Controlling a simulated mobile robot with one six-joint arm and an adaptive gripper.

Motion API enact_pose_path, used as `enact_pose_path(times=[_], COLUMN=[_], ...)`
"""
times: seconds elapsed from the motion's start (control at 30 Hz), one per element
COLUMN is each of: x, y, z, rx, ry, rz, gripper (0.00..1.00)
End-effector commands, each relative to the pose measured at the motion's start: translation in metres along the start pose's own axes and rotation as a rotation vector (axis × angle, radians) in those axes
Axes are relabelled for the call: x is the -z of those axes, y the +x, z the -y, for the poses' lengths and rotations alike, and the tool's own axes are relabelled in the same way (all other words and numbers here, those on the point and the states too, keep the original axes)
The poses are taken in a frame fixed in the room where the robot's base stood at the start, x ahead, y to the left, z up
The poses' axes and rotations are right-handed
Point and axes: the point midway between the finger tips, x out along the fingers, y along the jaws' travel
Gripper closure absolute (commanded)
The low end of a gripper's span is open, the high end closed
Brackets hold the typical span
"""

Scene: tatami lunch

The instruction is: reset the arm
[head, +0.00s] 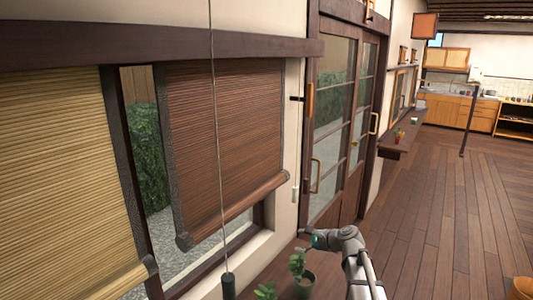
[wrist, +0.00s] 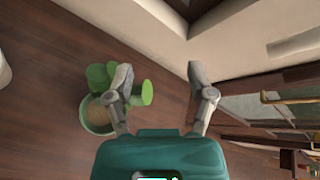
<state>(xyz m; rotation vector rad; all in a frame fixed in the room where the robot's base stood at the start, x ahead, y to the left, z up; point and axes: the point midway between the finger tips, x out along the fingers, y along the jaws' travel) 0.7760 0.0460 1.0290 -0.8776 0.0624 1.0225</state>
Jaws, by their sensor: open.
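My gripper (wrist: 158,80) is open in the wrist view, its two fingers wide apart with nothing between them. A potted plant (wrist: 98,112) with thick green leaves shows beside and behind the left finger; I cannot tell whether they touch. In the head view my arm rises at the lower middle and bends left at its top, above a potted plant (head: 304,278). The fingers are too small to make out there.
A wooden shelf (head: 395,146) with small pots juts from the wall beyond glazed doors (head: 337,110). Blinds (head: 225,140) hang over the windows at left, with a cord in front. The wooden floor (head: 440,215) at right is mostly clear, except a slim post (head: 468,125).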

Motion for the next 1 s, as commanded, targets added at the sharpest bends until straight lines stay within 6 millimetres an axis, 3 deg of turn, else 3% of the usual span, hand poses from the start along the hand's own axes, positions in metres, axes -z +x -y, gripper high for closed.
enact_pose_path(times=[0.03,0.2,0.37,0.6,0.8,1.0], x=[-0.004,-0.002,0.002,0.012,0.017,0.02], y=[-0.002,-0.009,-0.025,-0.066,-0.1,-0.117], z=[-0.022,-0.079,-0.129,-0.193,-0.225,-0.236], rx=[-0.056,-0.265,-0.482,-0.837,-1.092,-1.213], ry=[-0.09,-0.398,-0.671,-1.03,-1.232,-1.309], rz=[-0.029,-0.109,-0.154,-0.167,-0.135,-0.111], gripper=[0.3,0.3,0.3,0.3,0.3,0.3])
